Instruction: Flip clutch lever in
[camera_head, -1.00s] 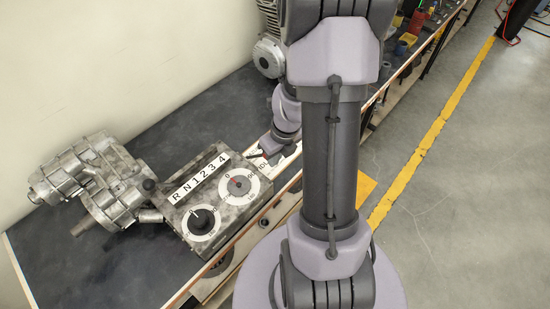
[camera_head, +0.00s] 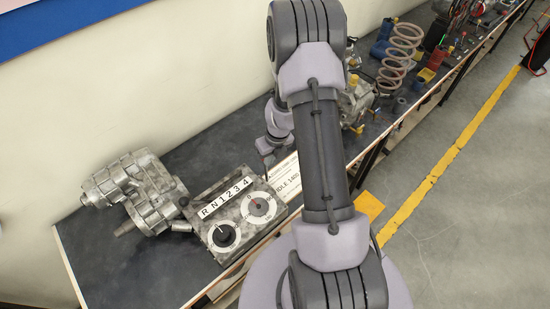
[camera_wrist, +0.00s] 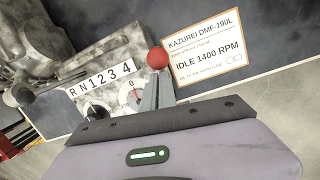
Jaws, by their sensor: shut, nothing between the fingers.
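A grey metal gearbox (camera_head: 135,190) lies at the left of the dark bench; in the wrist view part of it (camera_wrist: 40,40) fills the upper left. Beside it is a control box (camera_head: 235,207) with an "R N 1 2 3 4" strip and two round dials. My gripper (camera_head: 268,168) is behind the box's right side, partly hidden by my arm. In the wrist view my gripper (camera_wrist: 157,95) is shut and empty, with a red ball (camera_wrist: 157,58) at or just beyond its fingertips. I cannot tell whether they touch or whether the ball is the clutch lever's knob.
A white card (camera_wrist: 205,50) reading "KAZUREI DMF-190L, IDLE 1400 RPM" lies right of the red ball. A coil spring (camera_head: 400,52), cups and tools stand farther along the bench. The dark bench top (camera_head: 110,265) is bare in front of the gearbox.

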